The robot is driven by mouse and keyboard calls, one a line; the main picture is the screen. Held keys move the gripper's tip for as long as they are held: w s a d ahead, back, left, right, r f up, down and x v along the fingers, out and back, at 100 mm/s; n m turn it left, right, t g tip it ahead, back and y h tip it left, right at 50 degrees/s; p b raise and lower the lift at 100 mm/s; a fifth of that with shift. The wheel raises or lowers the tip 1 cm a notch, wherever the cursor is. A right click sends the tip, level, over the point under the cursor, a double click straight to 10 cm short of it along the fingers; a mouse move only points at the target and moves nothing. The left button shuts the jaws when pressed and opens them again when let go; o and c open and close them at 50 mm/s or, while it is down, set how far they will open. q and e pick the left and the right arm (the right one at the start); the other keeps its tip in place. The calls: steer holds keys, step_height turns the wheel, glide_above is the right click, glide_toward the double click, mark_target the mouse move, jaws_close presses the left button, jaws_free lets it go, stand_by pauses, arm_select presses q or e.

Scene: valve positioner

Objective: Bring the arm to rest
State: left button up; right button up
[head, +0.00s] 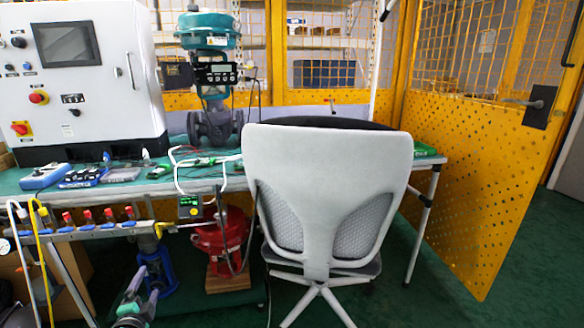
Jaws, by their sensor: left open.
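My left gripper (145,287) is low at the bottom left, in front of the bench and below its top. Its two fingers point up and stand apart, with nothing visible between them. It appears in front of a blue valve part (157,262) under the bench; I cannot tell whether they touch. The valve positioner (217,73), with a small display, is on the upright valve with a teal actuator (208,28) on the bench. My right gripper is not in view.
A white control cabinet (110,95) stands on the green bench (428,160). A grey office chair (325,165) blocks the bench front at centre. A red actuator (221,238) is under the bench. Air hoses hang from a manifold (100,226) at left. Yellow mesh fencing (470,170) stands right.

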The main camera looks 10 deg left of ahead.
arm_select(q)
steer(key=s+d+f+n+g+h, duration=0.1)
steer(key=s+d+f+n+g, duration=0.15)
steer(key=f, duration=0.45)
steer(key=s+d+f+n+g, duration=0.2)
steer(key=s+d+f, duration=0.15)
steer(key=f, duration=0.35)
steer(key=s+d+f+n+g+h, duration=0.25)
steer(key=s+d+f+g, duration=0.35)
steer(key=s+f, duration=0.4)
steer(key=s+d+f+n+g+h, duration=0.25)
steer(key=s+d+f, duration=0.6)
steer(key=s, duration=0.45)
steer(key=s+a+r+p, duration=0.1)
steer(key=s+r+p, duration=0.4)
steer(key=p, duration=0.6)
steer(key=s+a+r+g+p, duration=0.1)
steer(key=s+r+p, duration=0.4)
steer(key=s+p, duration=0.4)
steer(key=shift+s+r+p, duration=0.15)
steer(key=shift+r+p, duration=0.05)
steer(key=shift+p, duration=0.8)
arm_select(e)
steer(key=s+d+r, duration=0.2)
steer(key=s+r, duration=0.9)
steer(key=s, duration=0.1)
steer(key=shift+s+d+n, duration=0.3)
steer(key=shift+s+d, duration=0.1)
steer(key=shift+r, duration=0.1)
